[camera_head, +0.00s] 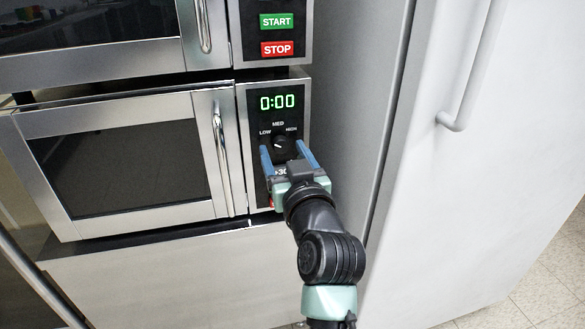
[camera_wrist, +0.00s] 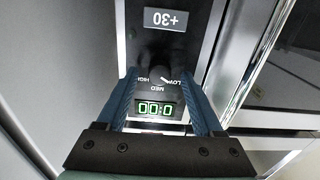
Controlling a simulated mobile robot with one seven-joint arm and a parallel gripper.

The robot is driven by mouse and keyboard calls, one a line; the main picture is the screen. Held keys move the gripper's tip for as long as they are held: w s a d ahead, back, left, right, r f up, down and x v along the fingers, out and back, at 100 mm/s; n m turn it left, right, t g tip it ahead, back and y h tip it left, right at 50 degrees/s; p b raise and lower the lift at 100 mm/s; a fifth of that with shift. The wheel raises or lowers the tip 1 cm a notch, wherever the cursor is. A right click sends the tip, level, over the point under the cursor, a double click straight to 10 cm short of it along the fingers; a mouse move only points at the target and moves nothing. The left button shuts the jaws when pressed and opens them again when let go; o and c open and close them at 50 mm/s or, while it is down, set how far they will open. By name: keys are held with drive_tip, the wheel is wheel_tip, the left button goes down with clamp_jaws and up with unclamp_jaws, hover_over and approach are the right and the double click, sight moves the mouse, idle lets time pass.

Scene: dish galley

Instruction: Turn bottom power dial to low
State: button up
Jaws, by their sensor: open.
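The bottom power dial (camera_head: 283,146) is a small black knob on the lower microwave's panel, with LOW at its left, MED above and HIGH at its right. A small pale mark on it seems to point up and left, but its exact setting is too small to tell. My gripper (camera_head: 284,149) is open, with one blue finger on each side of the dial. In the wrist view the panel is upside down and the dial (camera_wrist: 160,75) shows between the fingertips (camera_wrist: 158,73). I cannot tell whether the fingers touch it.
The lower microwave's door (camera_head: 130,160) is shut, and its display (camera_head: 278,102) reads 0:00. Its +30 button (camera_wrist: 172,19) shows below the dial. The upper microwave (camera_head: 276,35) sits above with START and STOP buttons. A tall pale door with a handle (camera_head: 470,75) stands close at right.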

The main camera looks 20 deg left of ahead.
drive_tip(key=p+v, duration=0.1)
drive_tip(key=v, duration=1.1)
drive_tip(key=shift+s+d+p, duration=0.15)
drive_tip(key=shift+p, duration=0.2)
